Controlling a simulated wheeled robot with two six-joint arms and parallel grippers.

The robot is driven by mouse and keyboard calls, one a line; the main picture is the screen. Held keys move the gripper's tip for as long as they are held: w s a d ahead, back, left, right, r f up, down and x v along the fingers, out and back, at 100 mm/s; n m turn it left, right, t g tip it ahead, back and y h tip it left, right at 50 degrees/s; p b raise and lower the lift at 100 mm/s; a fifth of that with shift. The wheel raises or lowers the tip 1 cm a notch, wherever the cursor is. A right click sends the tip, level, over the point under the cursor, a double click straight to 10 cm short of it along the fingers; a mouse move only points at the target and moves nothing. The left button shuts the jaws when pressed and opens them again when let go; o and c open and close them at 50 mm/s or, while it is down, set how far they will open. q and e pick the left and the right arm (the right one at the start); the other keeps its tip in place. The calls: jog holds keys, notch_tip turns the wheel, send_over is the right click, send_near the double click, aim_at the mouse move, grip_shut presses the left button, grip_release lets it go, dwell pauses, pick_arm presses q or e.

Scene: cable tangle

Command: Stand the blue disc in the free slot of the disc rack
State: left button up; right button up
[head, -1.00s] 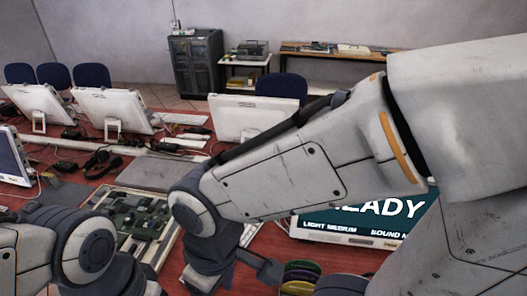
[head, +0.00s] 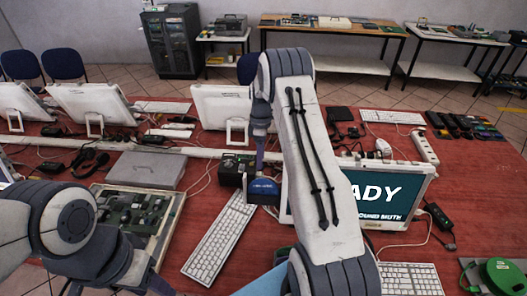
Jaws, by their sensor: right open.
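A blue rounded thing (head: 263,188), which looks like the blue disc, shows left of the white screen. My right gripper (head: 258,178) hangs over it at the end of the downturned wrist. It is open. The fingertips are small and dark here, and I cannot tell whether they touch the blue thing. I cannot make out the disc rack; my right forearm covers the area in front of the screen.
A dark box (head: 236,169) stands right beside the gripper. A white keyboard (head: 221,240) lies in front, and the screen (head: 404,196) stands to the right. A circuit-board tray (head: 165,237) is at left. A green round thing (head: 503,275) lies at lower right.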

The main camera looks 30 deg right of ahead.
aim_at(264, 180)
jog(key=shift+d+b+x, duration=0.2)
jog(key=shift+b+x, duration=0.8)
jog(key=shift+x, duration=0.8)
jog(key=shift+d+b+x, duration=0.25)
jog(key=shift+b+x, duration=0.7)
jog(key=shift+x, duration=0.8)
jog(key=shift+d+b+x, duration=0.2)
jog(key=shift+b+x, duration=0.8)
jog(key=shift+x, duration=0.8)
jog(key=shift+c, duration=0.3)
grip_shut()
jog(key=shift+r, duration=0.1)
jog(key=p+v, duration=0.7)
jog(key=v, duration=0.5)
jog(key=shift+d+r, duration=0.15)
jog(key=shift+r, duration=0.2)
